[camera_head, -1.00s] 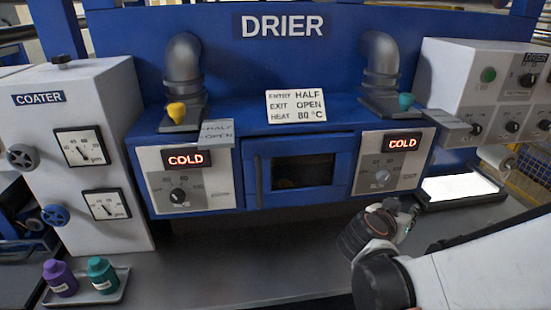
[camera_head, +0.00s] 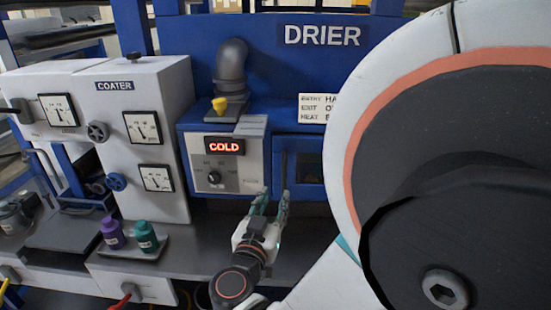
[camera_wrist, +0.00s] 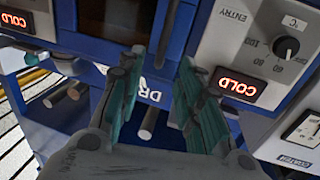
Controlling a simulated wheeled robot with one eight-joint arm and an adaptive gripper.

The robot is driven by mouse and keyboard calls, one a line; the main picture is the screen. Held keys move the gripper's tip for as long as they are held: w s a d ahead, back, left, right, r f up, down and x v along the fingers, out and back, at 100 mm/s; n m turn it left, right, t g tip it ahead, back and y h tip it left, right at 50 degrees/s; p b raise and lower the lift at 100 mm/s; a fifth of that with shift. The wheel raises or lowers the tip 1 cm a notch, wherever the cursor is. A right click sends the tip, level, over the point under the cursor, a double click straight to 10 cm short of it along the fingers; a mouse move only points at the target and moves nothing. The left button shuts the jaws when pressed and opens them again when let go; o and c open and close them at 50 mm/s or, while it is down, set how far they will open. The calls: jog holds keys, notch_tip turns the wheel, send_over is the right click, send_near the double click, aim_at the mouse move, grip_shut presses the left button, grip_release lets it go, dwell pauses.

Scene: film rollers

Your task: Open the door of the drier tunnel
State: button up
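The blue drier tunnel (camera_head: 260,112) stands at the back under the DRIER sign. Its blue door (camera_head: 306,183) looks closed, and my arm covers its right part. A dark vertical handle (camera_head: 284,168) is on the door's left side. In the wrist view, which is upside down, the door window (camera_wrist: 113,18) is at the top and the handle (camera_wrist: 164,35) lies ahead of the gap between my fingers. My gripper (camera_head: 272,196) is open and empty, in front of and below the handle; its green fingers also show in the wrist view (camera_wrist: 158,72). I see no contact with the handle.
The left COLD panel with a dial (camera_head: 214,178) is left of the door. The coater (camera_head: 150,90) stands further left. A tray (camera_head: 160,248) with a purple bottle (camera_head: 112,234) and a teal bottle (camera_head: 145,237) sits on the grey bench.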

aim_at(284, 173)
jog(key=b+x, duration=0.1)
jog(key=x, duration=0.8)
jog(key=b+x, duration=0.1)
jog(key=x, duration=0.3)
jog(key=shift+w+a+r+b, duration=0.1)
jog(key=shift+w+a+b, duration=0.2)
jog(key=shift+a, duration=0.05)
jog(key=shift+c, duration=0.5)
grip_shut()
